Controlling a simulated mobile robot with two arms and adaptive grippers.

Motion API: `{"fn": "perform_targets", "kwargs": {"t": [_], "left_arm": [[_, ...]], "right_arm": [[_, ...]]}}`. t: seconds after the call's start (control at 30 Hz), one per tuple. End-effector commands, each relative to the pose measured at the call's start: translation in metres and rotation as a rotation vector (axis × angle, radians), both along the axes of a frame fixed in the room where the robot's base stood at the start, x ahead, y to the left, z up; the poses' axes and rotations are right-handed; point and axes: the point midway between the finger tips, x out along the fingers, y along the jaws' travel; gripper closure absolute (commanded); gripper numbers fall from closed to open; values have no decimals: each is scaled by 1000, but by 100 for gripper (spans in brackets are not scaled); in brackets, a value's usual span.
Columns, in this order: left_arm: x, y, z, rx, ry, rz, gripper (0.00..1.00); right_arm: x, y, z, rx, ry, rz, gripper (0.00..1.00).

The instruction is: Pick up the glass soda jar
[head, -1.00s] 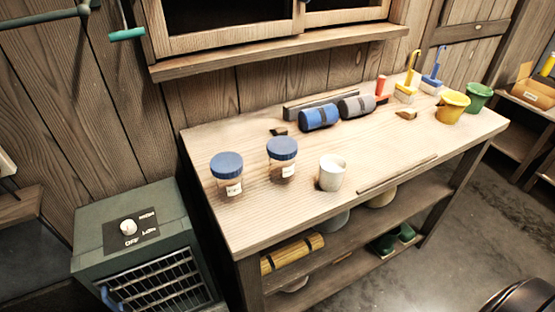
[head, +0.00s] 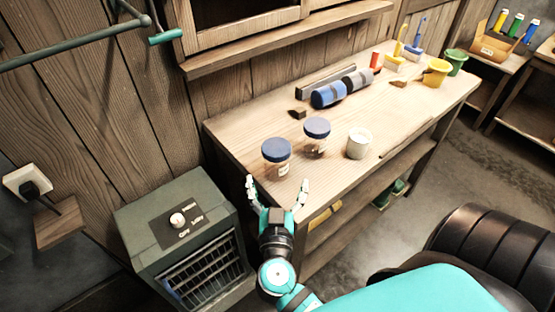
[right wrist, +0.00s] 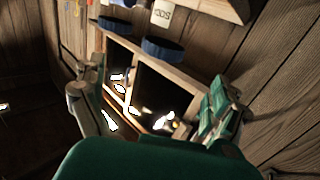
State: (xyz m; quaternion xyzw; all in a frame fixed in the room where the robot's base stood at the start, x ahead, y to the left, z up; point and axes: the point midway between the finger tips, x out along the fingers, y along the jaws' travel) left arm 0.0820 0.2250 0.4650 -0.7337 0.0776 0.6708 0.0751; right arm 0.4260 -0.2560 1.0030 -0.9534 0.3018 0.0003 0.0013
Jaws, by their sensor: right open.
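Two glass jars with blue lids stand upright near the left end of the wooden bench. The left jar, the glass soda jar (head: 277,166), has a white label; upside down in the right wrist view, its label (right wrist: 162,13) shows letters like "SOD". The second jar (head: 316,140) stands just behind it to the right. My right gripper (head: 277,184) is open and empty, its fingers spread in front of the left jar near the bench's edge, apart from it. In the right wrist view the left jar's lid (right wrist: 163,48) lies between and beyond the fingers. My left gripper is not in view.
A white cup (head: 358,145) stands right of the jars. Blue (head: 328,95) and grey (head: 357,79) rolls lie behind. A green heater-like box (head: 180,225) stands left of the bench (head: 240,130). A wall cabinet shelf (head: 290,40) overhangs behind. Small buckets and brushes stand farther right.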

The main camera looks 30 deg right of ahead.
Motion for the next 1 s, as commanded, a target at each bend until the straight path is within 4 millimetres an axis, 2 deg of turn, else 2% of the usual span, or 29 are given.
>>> {"fn": "perform_targets", "kwargs": {"t": [0.1,0.3,0.57,0.8,1.0], "left_arm": [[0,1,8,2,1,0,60],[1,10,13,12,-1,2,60],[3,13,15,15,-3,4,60],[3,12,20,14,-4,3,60],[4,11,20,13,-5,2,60]], "right_arm": [[23,-15,4,-2,-3,0,1],[52,-36,2,-3,-2,2,1],[68,-47,0,-1,-2,1,1],[98,-66,0,-3,-2,2,1],[106,-71,-2,-1,-1,2,1]]}}
